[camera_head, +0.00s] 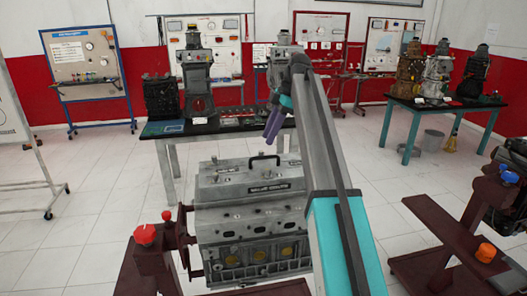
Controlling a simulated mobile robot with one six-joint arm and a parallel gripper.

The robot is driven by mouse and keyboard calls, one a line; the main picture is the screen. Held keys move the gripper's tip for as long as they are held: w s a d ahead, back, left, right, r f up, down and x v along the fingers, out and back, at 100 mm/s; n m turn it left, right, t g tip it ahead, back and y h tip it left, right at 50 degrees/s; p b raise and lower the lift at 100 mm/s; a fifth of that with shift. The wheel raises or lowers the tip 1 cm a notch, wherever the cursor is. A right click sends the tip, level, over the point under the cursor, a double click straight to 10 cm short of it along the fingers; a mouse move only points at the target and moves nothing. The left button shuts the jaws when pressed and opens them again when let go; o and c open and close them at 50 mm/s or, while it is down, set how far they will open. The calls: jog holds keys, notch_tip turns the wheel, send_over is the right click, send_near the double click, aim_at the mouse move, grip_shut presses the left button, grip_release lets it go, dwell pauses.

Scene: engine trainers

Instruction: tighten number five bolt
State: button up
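A grey engine block (250,237) sits on a dark red stand in the lower middle of the head view. Its top cover (232,180) carries a black handle (263,160) and small dark marks. The bolts and any numbers on them are too small to read, so I cannot single out number five. My arm runs up from the bottom and covers the right side of the block. Purple parts at its far end, seemingly my gripper (273,125), hang above and behind the block, apart from it. Whether the fingers are open or shut is not clear.
A red knob (145,234) tops the stand at left. A dark red stand (440,262) with an orange knob (486,252) is at right. A table (222,130) with engine parts stands behind the block, another (430,112) at back right. The floor at left is clear.

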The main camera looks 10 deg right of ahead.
aim_at(261, 155)
jog(key=shift+p+x, duration=0.6)
jog(key=shift+x, duration=1.95)
grip_shut()
